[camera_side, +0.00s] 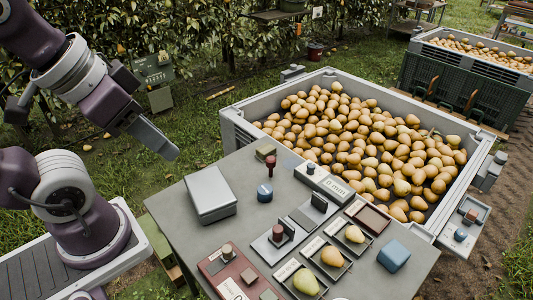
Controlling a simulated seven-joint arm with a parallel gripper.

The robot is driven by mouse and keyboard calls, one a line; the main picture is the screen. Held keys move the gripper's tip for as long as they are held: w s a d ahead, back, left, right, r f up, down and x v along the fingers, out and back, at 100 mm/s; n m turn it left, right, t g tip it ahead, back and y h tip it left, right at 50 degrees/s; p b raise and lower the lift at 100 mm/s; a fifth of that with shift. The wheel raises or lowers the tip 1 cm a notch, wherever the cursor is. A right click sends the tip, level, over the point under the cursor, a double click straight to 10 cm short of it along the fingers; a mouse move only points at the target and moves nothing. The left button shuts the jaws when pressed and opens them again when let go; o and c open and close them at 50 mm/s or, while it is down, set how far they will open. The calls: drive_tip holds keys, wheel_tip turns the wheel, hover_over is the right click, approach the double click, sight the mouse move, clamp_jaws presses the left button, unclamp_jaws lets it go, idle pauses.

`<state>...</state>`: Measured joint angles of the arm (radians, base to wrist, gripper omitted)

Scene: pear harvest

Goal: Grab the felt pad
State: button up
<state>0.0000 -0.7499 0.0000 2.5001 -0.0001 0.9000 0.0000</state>
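A flat brown rectangular pad (371,218) lies in a dark tray on the grey table, at the right end of the row of pear trays; it may be the felt pad, but its material is hard to tell. Small brown squares (249,276) on the dark red board are other possible pads. My gripper (166,148) hangs at the upper left, above the grass and short of the table, well apart from the pads. It points down and right. Its fingers are seen edge-on, so any gap between them is hidden. I see nothing held in it.

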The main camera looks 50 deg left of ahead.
drive_tip(key=o, duration=0.8)
drive_tip(key=shift+c, duration=0.2)
drive_tip(key=m+t+y, duration=0.3)
drive_tip(key=m+t, duration=0.5)
drive_tip(key=m, duration=2.1)
hover_over(266, 148)
drive_tip(key=s+a, duration=0.3)
wheel_tip(266, 148, down, 28)
drive_tip(key=s+d+f+m+h, duration=0.1)
drive_tip(key=f+m, duration=0.1)
drive_tip(key=f, duration=0.1)
drive_tip(key=s+d+f+m+h, duration=0.1)
drive_tip(key=f+m, duration=0.1)
drive_tip(key=s+d+f+m+h, duration=0.1)
drive_tip(key=f+m, duration=0.2)
drive_tip(key=shift+f, duration=0.3)
drive_tip(key=x, duration=0.7)
drive_tip(key=shift+s+f, duration=0.2)
drive_tip(key=shift+f, duration=0.2)
